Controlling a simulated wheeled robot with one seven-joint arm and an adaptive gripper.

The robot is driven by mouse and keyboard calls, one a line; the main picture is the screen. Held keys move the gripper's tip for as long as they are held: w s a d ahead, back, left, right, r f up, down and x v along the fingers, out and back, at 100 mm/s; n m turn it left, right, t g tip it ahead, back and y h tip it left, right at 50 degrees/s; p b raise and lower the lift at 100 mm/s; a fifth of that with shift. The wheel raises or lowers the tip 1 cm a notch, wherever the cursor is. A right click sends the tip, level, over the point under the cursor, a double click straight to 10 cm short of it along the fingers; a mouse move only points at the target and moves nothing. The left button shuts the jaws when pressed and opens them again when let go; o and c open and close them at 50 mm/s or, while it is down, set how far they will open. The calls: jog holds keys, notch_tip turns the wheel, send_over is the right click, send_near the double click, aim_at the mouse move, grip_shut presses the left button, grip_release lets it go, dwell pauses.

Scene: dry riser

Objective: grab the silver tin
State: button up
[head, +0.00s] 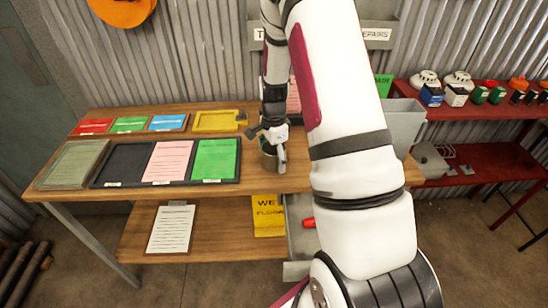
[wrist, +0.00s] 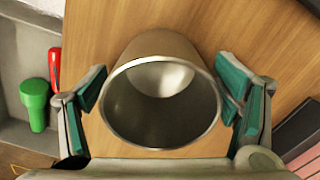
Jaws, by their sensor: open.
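The silver tin (wrist: 160,49) stands on the wooden table, an open-topped metal cylinder that looks empty in the wrist view. In the head view the tin (head: 267,158) is partly hidden by my gripper (head: 273,150). In the wrist view my gripper (wrist: 161,98) is open, with one green-padded finger on the left of the tin and one on the right. Gaps show between the pads and the tin's wall, so the fingers are around it but do not appear to touch it.
The wooden table (head: 105,195) holds a black tray (head: 121,160) with pink and green sheets, and colored cards behind. A grey bin (head: 404,123) stands right of my arm. A green object (wrist: 36,102) and a red one (wrist: 54,68) lie in a grey container left in the wrist view.

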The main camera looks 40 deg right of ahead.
jog(key=c, duration=1.2)
jog(key=shift+c, duration=0.2)
